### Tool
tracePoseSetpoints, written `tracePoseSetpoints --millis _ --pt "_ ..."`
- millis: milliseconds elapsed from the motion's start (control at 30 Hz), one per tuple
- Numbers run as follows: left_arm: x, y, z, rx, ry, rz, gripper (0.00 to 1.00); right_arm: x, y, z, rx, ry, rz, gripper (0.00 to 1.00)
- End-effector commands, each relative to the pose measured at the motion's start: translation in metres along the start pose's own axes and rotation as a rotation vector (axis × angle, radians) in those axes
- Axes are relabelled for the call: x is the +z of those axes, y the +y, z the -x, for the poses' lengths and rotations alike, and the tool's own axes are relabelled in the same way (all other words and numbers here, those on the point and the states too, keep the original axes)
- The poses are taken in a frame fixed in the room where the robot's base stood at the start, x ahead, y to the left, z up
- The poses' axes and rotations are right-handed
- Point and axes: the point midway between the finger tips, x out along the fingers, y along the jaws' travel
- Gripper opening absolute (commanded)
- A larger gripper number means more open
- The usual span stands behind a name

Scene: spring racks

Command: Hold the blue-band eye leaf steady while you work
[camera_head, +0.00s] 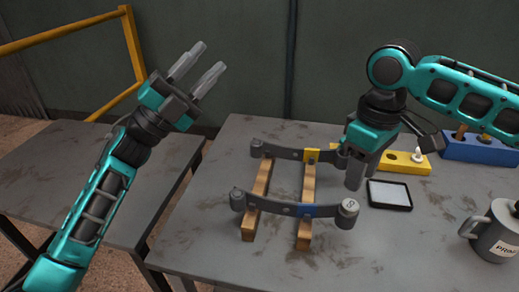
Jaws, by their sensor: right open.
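The blue-band eye leaf (283,208) is a grey curved spring strip with a blue band and rolled ends, lying across two wooden bars (304,226) near the front of the table. A similar leaf with a yellow band (283,153) lies behind it across the same bars. My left gripper (207,65) is open and empty, raised at the upper left, away from both leaves. My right gripper (356,182) points down beside the right end of the yellow-band leaf, which the arm partly hides. Its fingers are apart from the blue-band leaf.
A black-framed tray (390,195) lies right of the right gripper. A yellow block (400,164) and a blue block (478,148) stand behind it. A grey mug (494,236) stands at the right. A second table (70,185) is at the left, beyond a gap.

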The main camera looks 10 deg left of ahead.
Motion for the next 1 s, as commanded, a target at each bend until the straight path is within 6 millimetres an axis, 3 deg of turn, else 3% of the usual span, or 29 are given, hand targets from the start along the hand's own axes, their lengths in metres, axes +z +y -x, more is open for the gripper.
tracePoseSetpoints --millis 33,100,233,400,533,667,767,900,1000 --pt "-0.021 0.009 -0.02 0.022 0.106 -0.056 0.38 0.0 0.0 0.0 0.0 0.0 0.0 0.43" --pt "-0.053 0.025 -0.042 0.06 0.266 -0.142 0.38 0.0 0.0 0.0 0.0 0.0 0.0 0.43" --pt "-0.113 0.058 -0.068 0.129 0.582 -0.315 0.38 0.0 0.0 0.0 0.0 0.0 0.0 0.43" --pt "-0.175 0.104 -0.07 0.217 1.012 -0.539 0.38 0.0 0.0 0.0 0.0 0.0 0.0 0.43" --pt "-0.201 0.138 -0.052 0.296 1.353 -0.7 0.38 0.0 0.0 0.0 0.0 0.0 0.0 0.43" --pt "-0.201 0.164 -0.025 0.394 1.698 -0.838 0.38 0.0 0.0 0.0 0.0 0.0 0.0 0.43" --pt "-0.185 0.175 -0.003 0.496 1.958 -0.922 0.38 0.0 0.0 0.0 0.0 0.0 0.0 0.43" --pt "-0.139 0.176 0.021 0.728 2.233 -1.022 0.38 0.0 0.0 0.0 0.0 0.0 0.0 0.43" --pt "-0.107 0.171 0.029 0.91 2.309 -1.09 0.38 0.0 0.0 0.0 0.0 0.0 0.0 0.43"
